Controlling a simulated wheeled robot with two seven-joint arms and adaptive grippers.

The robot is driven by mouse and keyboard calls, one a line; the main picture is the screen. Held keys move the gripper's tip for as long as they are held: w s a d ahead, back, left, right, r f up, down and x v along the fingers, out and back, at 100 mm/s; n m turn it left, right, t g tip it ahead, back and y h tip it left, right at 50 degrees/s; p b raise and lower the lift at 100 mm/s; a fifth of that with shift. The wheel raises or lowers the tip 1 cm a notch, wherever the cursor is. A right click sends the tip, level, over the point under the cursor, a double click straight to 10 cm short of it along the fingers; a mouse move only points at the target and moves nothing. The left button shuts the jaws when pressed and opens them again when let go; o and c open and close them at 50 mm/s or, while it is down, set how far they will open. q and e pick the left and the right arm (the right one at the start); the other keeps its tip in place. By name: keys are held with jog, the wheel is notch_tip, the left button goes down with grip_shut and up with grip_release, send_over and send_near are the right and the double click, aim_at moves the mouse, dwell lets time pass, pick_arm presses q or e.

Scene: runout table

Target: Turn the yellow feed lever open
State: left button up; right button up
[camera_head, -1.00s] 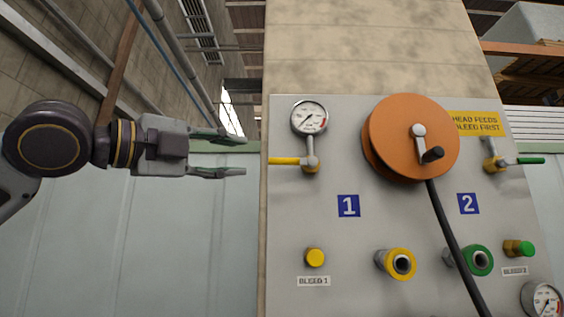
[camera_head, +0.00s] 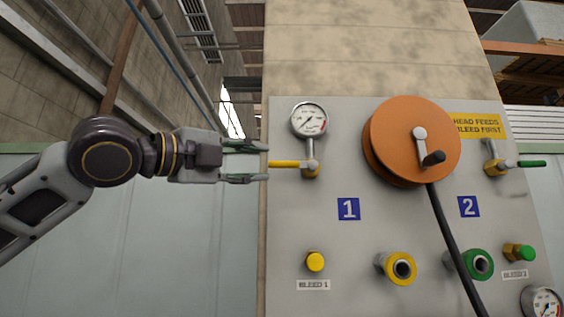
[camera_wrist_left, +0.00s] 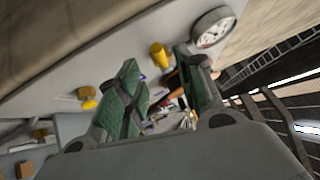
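The yellow feed lever (camera_head: 284,164) lies level, pointing left from its valve (camera_head: 311,170) under the gauge on panel side 1. My left gripper (camera_head: 265,163) comes from the left, open and empty. Its fingertips are just at the lever's left end, one above and one below its height in the head view. I cannot tell whether they touch it. In the left wrist view the green-padded fingers (camera_wrist_left: 160,95) are apart, and a yellow cylinder (camera_wrist_left: 160,55), likely the lever or its valve, shows beyond them near the gauge. My right gripper is not seen.
A pressure gauge (camera_head: 309,120) sits above the valve and also shows in the wrist view (camera_wrist_left: 213,27). An orange reel (camera_head: 400,135) with a black hose juts out to the right. The yellow bleed knob (camera_head: 315,262) is below. Left of the panel is free room.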

aim_at(277, 164)
pick_arm(q)
jog(key=p+x, duration=0.1)
jog(key=x, duration=0.5)
jog(key=shift+w+d+r+p, duration=0.15)
jog(key=shift+w+d+p, duration=0.05)
jog(key=shift+w+p, duration=0.1)
jog(key=shift+x, duration=0.85)
grip_shut()
